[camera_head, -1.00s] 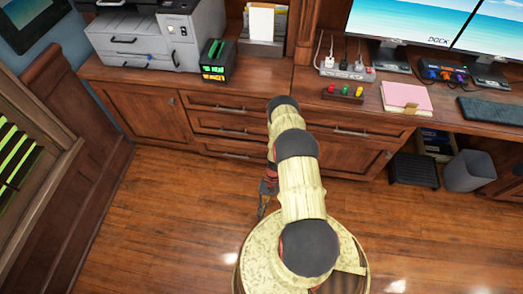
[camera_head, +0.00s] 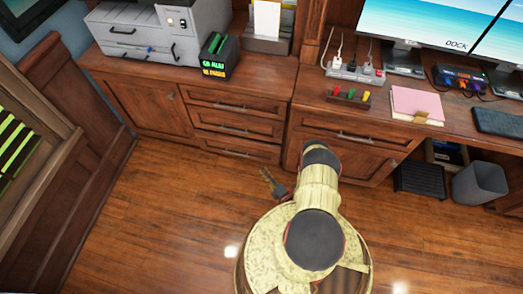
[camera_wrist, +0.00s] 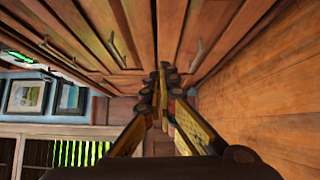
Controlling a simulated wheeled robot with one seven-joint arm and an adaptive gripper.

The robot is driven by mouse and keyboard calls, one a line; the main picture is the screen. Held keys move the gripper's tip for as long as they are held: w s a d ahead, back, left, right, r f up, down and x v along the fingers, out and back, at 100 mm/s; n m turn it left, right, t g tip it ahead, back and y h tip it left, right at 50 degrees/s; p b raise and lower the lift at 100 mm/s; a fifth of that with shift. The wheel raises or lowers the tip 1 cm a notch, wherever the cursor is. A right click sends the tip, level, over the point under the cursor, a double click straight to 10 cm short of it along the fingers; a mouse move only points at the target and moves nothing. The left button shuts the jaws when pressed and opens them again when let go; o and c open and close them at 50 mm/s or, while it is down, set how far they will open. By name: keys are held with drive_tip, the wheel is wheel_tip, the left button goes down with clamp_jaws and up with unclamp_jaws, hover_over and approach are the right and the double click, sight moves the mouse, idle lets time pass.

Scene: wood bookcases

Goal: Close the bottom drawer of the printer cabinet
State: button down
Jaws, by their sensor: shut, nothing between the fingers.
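The printer cabinet (camera_head: 140,100) is dark red wood and carries the grey printer (camera_head: 160,35). Its bottom drawer (camera_head: 225,143) is the lowest of three stacked fronts, with a metal handle. The drawer looks flush with the cabinet face, though a small gap could not be told. In the wrist view, which is turned sideways, the bottom drawer (camera_wrist: 215,35) shows beyond the fingers near the floor. My gripper (camera_head: 264,172) is low over the floor, in front of the drawer's right end and apart from it. Its fingertips (camera_wrist: 165,72) meet and hold nothing.
The upper drawers (camera_head: 232,110) also look shut. To the right is a desk cabinet (camera_head: 340,155) with a drawer and door, close to my arm. A black bin (camera_head: 418,178) and a grey bin (camera_head: 480,182) stand further right. The wood floor (camera_head: 160,210) at left is clear.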

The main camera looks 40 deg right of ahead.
drive_tip(key=d+m+h, duration=0.1)
drive_tip(key=b, duration=0.3)
approach(255, 144)
drive_tip(key=w+a, duration=0.3)
drive_tip(key=d, duration=0.1)
drive_tip(key=w+d, duration=0.1)
drive_tip(key=d+b, duration=0.1)
drive_tip(key=shift+w+d+f, duration=0.15)
drive_tip(key=shift+w, duration=0.2)
